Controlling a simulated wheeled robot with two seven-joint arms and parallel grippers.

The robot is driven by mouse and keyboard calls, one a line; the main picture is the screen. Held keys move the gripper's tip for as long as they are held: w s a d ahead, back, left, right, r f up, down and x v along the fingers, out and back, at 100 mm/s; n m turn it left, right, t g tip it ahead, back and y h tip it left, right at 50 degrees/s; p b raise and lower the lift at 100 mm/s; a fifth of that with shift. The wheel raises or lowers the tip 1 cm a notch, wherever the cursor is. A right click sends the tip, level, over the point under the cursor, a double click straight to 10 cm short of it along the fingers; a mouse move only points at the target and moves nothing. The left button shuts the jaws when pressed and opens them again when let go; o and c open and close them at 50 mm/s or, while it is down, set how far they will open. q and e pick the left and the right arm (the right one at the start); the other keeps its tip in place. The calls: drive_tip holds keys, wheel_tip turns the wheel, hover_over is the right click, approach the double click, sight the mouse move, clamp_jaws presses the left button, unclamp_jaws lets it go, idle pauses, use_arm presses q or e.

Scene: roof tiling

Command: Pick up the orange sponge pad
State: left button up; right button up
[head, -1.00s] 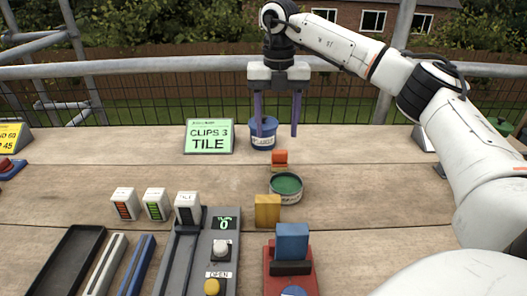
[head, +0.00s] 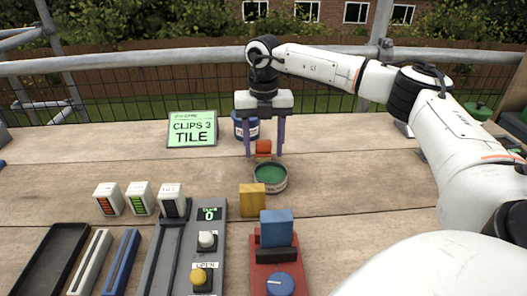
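The orange sponge pad (head: 263,147) is a small orange block with a paler, yellowish lower part, standing on the wooden table behind a round green-topped tin (head: 270,177). My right gripper (head: 264,156) points straight down with its two purple fingers apart, one to each side of the pad in the picture. The fingertips are about level with the pad; I cannot tell whether they touch it. The gripper holds nothing that I can see. My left gripper is out of view.
A blue tin (head: 240,125) stands just behind the left finger, beside a green sign (head: 192,129). In front are a yellow block (head: 252,197), a red device with a blue block (head: 276,229), and a grey control panel (head: 212,232).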

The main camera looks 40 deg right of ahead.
drive_tip(key=c, duration=1)
